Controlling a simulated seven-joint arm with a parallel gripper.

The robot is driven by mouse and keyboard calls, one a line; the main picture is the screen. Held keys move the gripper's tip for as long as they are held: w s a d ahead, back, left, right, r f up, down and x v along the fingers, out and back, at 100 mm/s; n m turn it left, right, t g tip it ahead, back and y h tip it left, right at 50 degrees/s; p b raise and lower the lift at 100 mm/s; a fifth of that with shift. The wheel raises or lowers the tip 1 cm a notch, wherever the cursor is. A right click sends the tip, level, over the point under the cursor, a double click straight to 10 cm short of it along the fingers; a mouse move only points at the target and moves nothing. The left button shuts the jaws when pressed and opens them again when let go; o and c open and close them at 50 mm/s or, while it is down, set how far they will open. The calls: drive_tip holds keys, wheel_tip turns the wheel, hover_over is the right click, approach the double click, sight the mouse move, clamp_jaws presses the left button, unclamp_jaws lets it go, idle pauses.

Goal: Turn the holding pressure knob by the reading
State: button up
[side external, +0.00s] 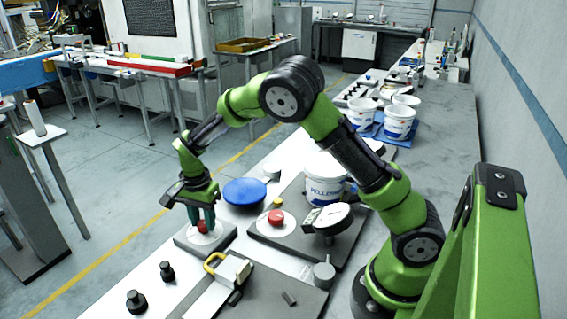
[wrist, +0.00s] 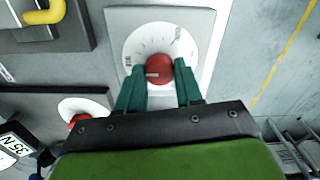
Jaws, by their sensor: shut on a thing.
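A red knob (side external: 202,228) sits on a white round dial on a grey plate (side external: 183,240) near the bench's front edge. In the wrist view the knob (wrist: 159,68) carries a pale pointer line, and the dial (wrist: 146,42) has tick marks and small lettering too small to read. My gripper (side external: 201,219) points down with its green fingers on either side of this knob, shut on it.
A second red knob (side external: 276,216) with a yellow button behind it is on the gauge's plate. A blue disc (side external: 244,191) lies behind my gripper. A yellow-handled padlock-like piece (side external: 230,267) and black knobs (side external: 136,301) lie in front. White tubs (side external: 325,185) stand behind.

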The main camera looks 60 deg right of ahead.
drive_tip(key=shift+n, duration=0.3)
drive_tip(key=n, duration=1.3)
drive_tip(key=shift+r+n, duration=0.1)
drive_tip(key=shift+n, duration=0.2)
idle(0.5)
drive_tip(key=o, duration=1)
drive_tip(key=shift+o, duration=0.2)
